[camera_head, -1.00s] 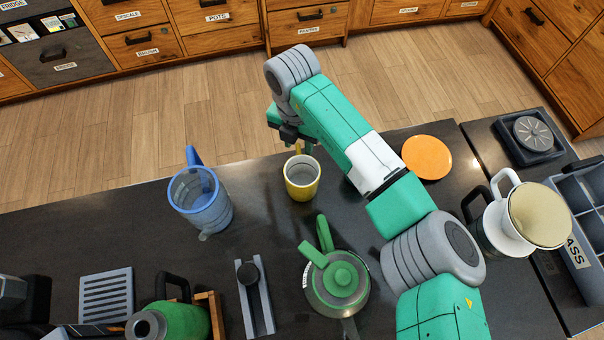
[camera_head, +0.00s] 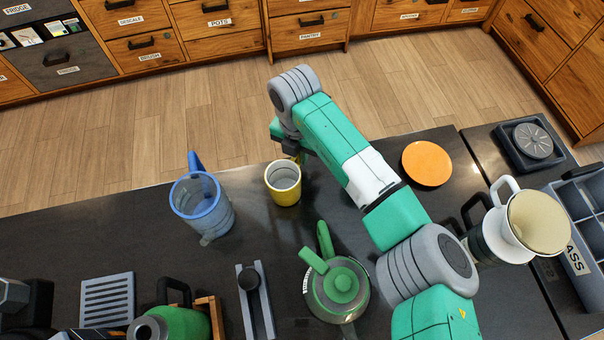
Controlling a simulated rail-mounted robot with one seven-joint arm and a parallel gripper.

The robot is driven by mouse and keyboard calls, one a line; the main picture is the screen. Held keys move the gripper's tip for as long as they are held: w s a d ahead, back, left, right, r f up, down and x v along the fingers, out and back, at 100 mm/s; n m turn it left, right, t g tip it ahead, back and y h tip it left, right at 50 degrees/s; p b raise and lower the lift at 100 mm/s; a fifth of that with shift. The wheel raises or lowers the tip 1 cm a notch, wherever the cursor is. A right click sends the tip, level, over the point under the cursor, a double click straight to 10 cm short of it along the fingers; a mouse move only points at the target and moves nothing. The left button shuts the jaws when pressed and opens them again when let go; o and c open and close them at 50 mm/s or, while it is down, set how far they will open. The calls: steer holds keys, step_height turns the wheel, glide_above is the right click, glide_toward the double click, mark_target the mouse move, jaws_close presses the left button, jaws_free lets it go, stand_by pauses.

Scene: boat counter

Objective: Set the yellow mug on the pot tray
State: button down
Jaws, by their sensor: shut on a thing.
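The yellow mug (camera_head: 283,184) is upright and empty near the far edge of the dark counter, between the blue pitcher and the orange disc. My gripper (camera_head: 294,157) is at the mug's far side, by its handle, and is shut on the mug. The wrist and arm partly hide the fingers and handle. I cannot tell whether the mug's base touches the counter. No tray is clearly marked as the pot tray. A grey slatted tray (camera_head: 107,299) lies at the lower left, and a wooden tray (camera_head: 217,318) stands beside the green pot.
A blue pitcher (camera_head: 207,212) stands left of the mug. A green-lidded kettle (camera_head: 338,287) is nearer, below my arm. A grey rail holder (camera_head: 257,308), orange disc (camera_head: 427,163) and white dripper (camera_head: 508,230) are also here. Bare counter lies between pitcher and slatted tray.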

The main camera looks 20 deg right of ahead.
step_height(320, 180, up, 10)
steer(key=shift+r+b, duration=0.1)
steer(key=shift+b, duration=0.7)
steer(key=s+a+r+n+t+p, duration=0.1)
steer(key=a+r+n, duration=0.35)
steer(key=n, duration=0.75)
steer(key=s+a+r+n+p, duration=0.1)
steer(key=a+r+n+p, duration=0.15)
steer(key=a+n, duration=0.65)
steer(key=s+a+n, duration=0.1)
steer(key=s+n, duration=0.4)
steer(key=n, duration=0.7)
steer(key=s+a+f+n+p, duration=0.1)
steer(key=s+n, duration=0.4)
steer(key=n, duration=0.8)
steer(key=shift+a+g+y, duration=0.3)
steer(key=shift+a, duration=0.45)
steer(key=shift+s, duration=0.1)
